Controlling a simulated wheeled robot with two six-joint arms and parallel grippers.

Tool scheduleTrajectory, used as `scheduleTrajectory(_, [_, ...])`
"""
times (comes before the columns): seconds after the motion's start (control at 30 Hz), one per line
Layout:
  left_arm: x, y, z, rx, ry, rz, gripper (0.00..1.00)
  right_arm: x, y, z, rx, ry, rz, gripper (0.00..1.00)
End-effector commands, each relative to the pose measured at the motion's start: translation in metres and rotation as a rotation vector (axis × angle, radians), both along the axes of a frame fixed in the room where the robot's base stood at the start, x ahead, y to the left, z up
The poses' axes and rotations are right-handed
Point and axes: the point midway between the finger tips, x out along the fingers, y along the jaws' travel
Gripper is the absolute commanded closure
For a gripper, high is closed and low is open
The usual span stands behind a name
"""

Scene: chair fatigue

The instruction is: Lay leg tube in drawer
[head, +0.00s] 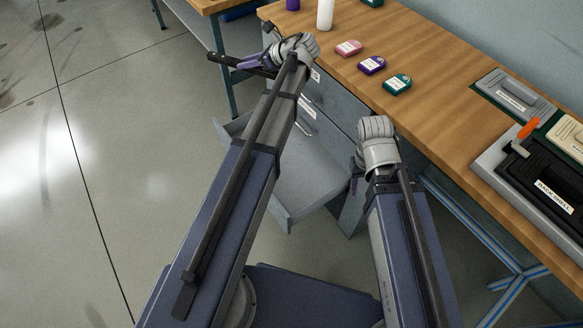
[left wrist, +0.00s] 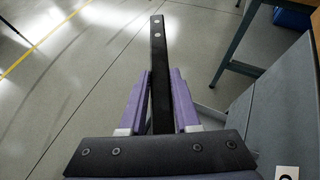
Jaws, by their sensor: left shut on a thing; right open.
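The leg tube (left wrist: 158,50) is a dark bar with light round spots near its far end. My left gripper (left wrist: 160,110) is shut on it with purple fingers on both sides. In the head view the tube (head: 226,61) sticks out to the left of my left gripper (head: 255,64), high over the floor beside the bench. The open drawer (head: 305,185) is grey and pulled out below the bench; my left arm hides part of it. My right gripper (head: 355,178) is mostly hidden behind its wrist, right of the drawer.
The wooden bench (head: 440,110) holds pink, purple and green blocks (head: 372,65), a white bottle (head: 325,14) and a grey tray with a black "BACK SHELL" part (head: 545,185). The grey cabinet (head: 335,95) stands under it. The floor (head: 100,170) at left is clear.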

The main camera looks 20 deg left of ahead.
Motion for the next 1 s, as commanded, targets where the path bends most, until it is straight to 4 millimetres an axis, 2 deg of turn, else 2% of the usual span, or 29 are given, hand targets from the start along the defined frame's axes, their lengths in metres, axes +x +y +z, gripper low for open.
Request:
scheduleTrajectory(0.03, [-0.002,-0.008,-0.033,0.000,-0.001,-0.022,1.00,0.000,0.000,-0.033,0.000,0.000,0.000,0.50])
scheduleTrajectory(0.8, [-0.017,-0.114,-0.273,0.002,-0.001,-0.338,1.00,0.001,0.000,-0.274,-0.001,-0.003,0.000,0.50])
scheduleTrajectory(1.0, [-0.024,-0.139,-0.330,0.003,-0.003,-0.416,1.00,0.001,0.000,-0.331,-0.002,-0.005,0.001,0.50])
